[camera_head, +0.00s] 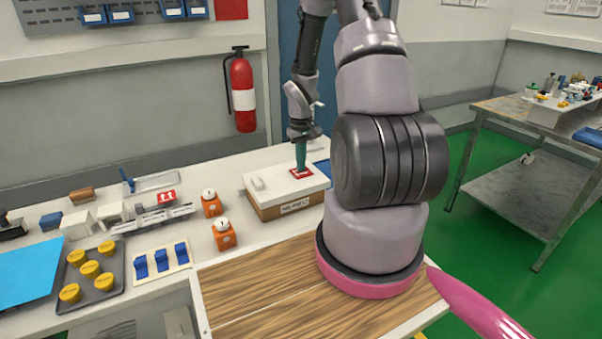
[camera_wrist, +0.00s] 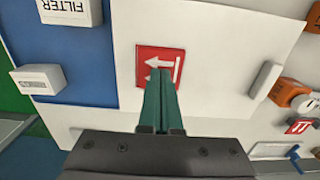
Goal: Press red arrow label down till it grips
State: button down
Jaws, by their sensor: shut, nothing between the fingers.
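The red arrow label (camera_wrist: 160,62) is a red square with white arrows. It lies flat on the white top of a box (camera_head: 262,187), which has a brown lower part and a printed label on its front. In the head view the red label (camera_head: 307,174) shows around my fingertips. My gripper (camera_head: 301,168) points straight down with its green fingers together and empty. In the wrist view the fingertips (camera_wrist: 161,72) overlap the label's lower middle and hide part of it. They look to be at or very near its surface; I cannot tell contact for certain.
A small white block (camera_head: 258,183) sits on the box's left part. Orange blocks with white knobs (camera_head: 223,234) stand left of the box. A blue area (camera_wrist: 90,70) with a white FILTER block (camera_wrist: 70,10) lies beside it. A wooden board (camera_head: 265,290) is in front.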

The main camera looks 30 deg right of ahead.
jog(key=shift+r, duration=3.2)
notch_tip(320, 180, up, 11)
jog(key=s+a+r+m+t+y, duration=0.1)
jog(key=s+a+r+m+t, duration=0.1)
jog(key=s+a+r, duration=0.4)
jog(key=s+a+r+m+t+y, duration=0.1)
jog(key=s+a+r+t, duration=0.4)
jog(key=s+r, duration=0.8)
notch_tip(320, 180, up, 3)
jog(key=shift+s+a+r+m, duration=0.2)
jog(key=shift+s+a+m, duration=0.1)
jog(key=shift+a+m, duration=0.7)
jog(key=shift+a, duration=0.15)
